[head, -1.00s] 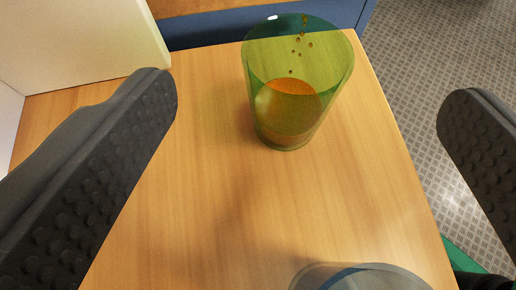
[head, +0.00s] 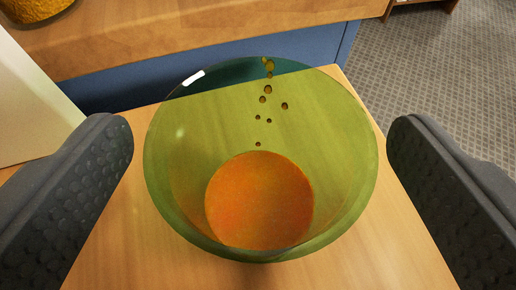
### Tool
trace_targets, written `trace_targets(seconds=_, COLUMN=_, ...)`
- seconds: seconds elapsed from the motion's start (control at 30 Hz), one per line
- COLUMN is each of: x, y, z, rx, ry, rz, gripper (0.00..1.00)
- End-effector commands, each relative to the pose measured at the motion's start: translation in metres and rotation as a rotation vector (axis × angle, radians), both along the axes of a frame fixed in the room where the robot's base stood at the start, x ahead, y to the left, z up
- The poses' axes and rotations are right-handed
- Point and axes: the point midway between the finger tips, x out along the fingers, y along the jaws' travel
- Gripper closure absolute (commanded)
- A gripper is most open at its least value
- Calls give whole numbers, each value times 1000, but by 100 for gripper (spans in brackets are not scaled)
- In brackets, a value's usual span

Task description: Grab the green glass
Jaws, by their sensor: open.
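The green glass (head: 345,150) stands upright on a light wooden table (head: 110,240) in the middle of the head view. It is see-through, with an orange round area at its bottom and several small dark spots on its far wall. My gripper (head: 260,140) is open, with one dark studded finger on each side of the glass. A gap shows between the left finger and the glass, and a narrow gap shows at the right finger. The glass hides part of the table beneath it.
A white panel (head: 30,100) stands at the left, close to the left finger. Behind the table is a wooden surface (head: 200,25) with a blue front (head: 130,75). Patterned grey floor (head: 440,70) lies to the right, past the table's edge.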

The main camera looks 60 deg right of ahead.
Motion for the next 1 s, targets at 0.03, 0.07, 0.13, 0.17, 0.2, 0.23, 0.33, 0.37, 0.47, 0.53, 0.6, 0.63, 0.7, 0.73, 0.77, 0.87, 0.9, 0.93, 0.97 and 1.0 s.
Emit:
trace_targets(seconds=0.03, x=4, y=-6, z=-6, rx=0, ry=2, rz=-1, gripper=14)
trace_targets(seconds=0.07, x=7, y=-9, z=-8, rx=2, ry=3, rz=-1, gripper=14)
trace_targets(seconds=0.13, x=12, y=-16, z=-11, rx=3, ry=1, rz=1, gripper=14)
trace_targets(seconds=0.17, x=14, y=-19, z=-12, rx=2, ry=1, rz=1, gripper=14)
trace_targets(seconds=0.2, x=17, y=-22, z=-13, rx=2, ry=0, rz=1, gripper=14)
trace_targets(seconds=0.23, x=18, y=-24, z=-13, rx=1, ry=-1, rz=1, gripper=14)
trace_targets(seconds=0.33, x=21, y=-28, z=-15, rx=1, ry=-1, rz=1, gripper=14)
trace_targets(seconds=0.37, x=21, y=-29, z=-15, rx=1, ry=-1, rz=1, gripper=14)
trace_targets(seconds=0.47, x=21, y=-29, z=-15, rx=1, ry=-1, rz=1, gripper=14)
trace_targets(seconds=0.53, x=21, y=-28, z=-15, rx=1, ry=-1, rz=1, gripper=14)
trace_targets(seconds=0.6, x=21, y=-28, z=-15, rx=0, ry=-1, rz=2, gripper=25)
trace_targets(seconds=0.63, x=21, y=-28, z=-15, rx=0, ry=-1, rz=2, gripper=34)
trace_targets(seconds=0.7, x=21, y=-28, z=-15, rx=0, ry=-1, rz=2, gripper=53)
trace_targets(seconds=0.73, x=21, y=-28, z=-15, rx=1, ry=0, rz=2, gripper=62)
trace_targets(seconds=0.77, x=21, y=-28, z=-15, rx=1, ry=0, rz=2, gripper=70)
trace_targets(seconds=0.87, x=21, y=-28, z=-15, rx=0, ry=-1, rz=2, gripper=70)
trace_targets(seconds=0.9, x=21, y=-28, z=-15, rx=0, ry=-1, rz=2, gripper=70)
trace_targets(seconds=0.93, x=21, y=-28, z=-15, rx=0, ry=-1, rz=2, gripper=70)
trace_targets(seconds=0.97, x=21, y=-28, z=-15, rx=0, ry=0, rz=2, gripper=70)
trace_targets(seconds=1.0, x=21, y=-28, z=-15, rx=0, ry=0, rz=2, gripper=70)
